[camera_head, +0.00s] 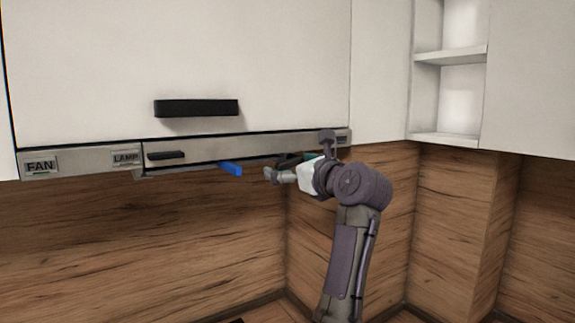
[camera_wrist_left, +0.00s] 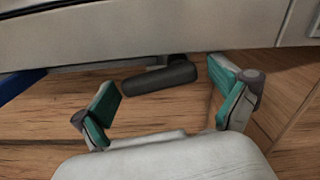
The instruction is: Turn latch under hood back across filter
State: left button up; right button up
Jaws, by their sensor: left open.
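The range hood (camera_head: 205,151) is a slim grey strip below the white cabinet. A blue lever (camera_head: 231,168) sticks out from under its front edge; its end shows at the left of the left wrist view (camera_wrist_left: 18,86). A dark rounded bar (camera_wrist_left: 160,77) hangs under the hood, ahead of my left gripper's fingers. I cannot tell for sure which of the two is the latch. My left gripper (camera_head: 290,167) is under the hood's right part, to the right of the blue lever. In the wrist view its teal-padded fingers (camera_wrist_left: 167,100) are apart, with nothing gripped. The filter is hidden.
The white cabinet (camera_head: 180,60) with a black handle (camera_head: 196,108) is above the hood. FAN (camera_head: 41,166) and LAMP (camera_head: 125,158) labels mark its front. Open shelves (camera_head: 450,57) are at right. The wooden splashback (camera_head: 150,230) stands behind; the space below the hood is clear.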

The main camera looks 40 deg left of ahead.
pick_arm(q)
jog(key=shift+d, duration=0.1)
jog(key=shift+c, duration=1.2)
jog(key=c, duration=0.9)
jog(key=shift+s+r+m, duration=0.1)
jog(key=shift+r+m, duration=0.1)
jog(key=shift+m, duration=1.1)
jog(key=o, duration=1.1)
jog(key=shift+o, duration=0.2)
